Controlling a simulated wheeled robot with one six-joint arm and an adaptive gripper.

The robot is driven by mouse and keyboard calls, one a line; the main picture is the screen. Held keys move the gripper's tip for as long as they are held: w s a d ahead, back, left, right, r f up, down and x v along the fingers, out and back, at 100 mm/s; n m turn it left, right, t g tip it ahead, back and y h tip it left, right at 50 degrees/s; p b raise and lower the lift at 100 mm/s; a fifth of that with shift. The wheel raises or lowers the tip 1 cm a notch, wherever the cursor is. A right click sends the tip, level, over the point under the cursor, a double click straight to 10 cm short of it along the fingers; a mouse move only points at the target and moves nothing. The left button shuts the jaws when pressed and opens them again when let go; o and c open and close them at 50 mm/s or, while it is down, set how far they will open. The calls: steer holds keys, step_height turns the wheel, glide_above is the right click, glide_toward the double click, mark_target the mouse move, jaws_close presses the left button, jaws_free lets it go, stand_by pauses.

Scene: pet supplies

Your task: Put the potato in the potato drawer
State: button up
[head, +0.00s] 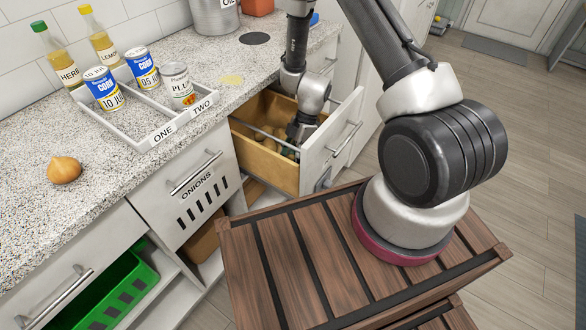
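A wooden drawer (262,155) with a white front stands pulled open under the counter, right of the drawer labelled ONIONS (198,195). The label on its front is seen too edge-on to read. My gripper (294,146) reaches down into the open drawer. Its fingers are small and partly hidden by the drawer front, so I cannot tell whether they are open or hold anything.
An onion (64,169) sits on the speckled counter (222,62). A divided tray (146,108) marked ONE and TWO holds cans. Two bottles (101,38) stand by the wall. A green crate (108,290) is below left. Open floor (525,165) lies to the right.

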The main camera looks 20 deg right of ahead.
steer(key=shift+f, duration=2.3)
steer(key=shift+f, duration=0.15)
steer(key=o, duration=1.1)
steer(key=shift+v, duration=3.95)
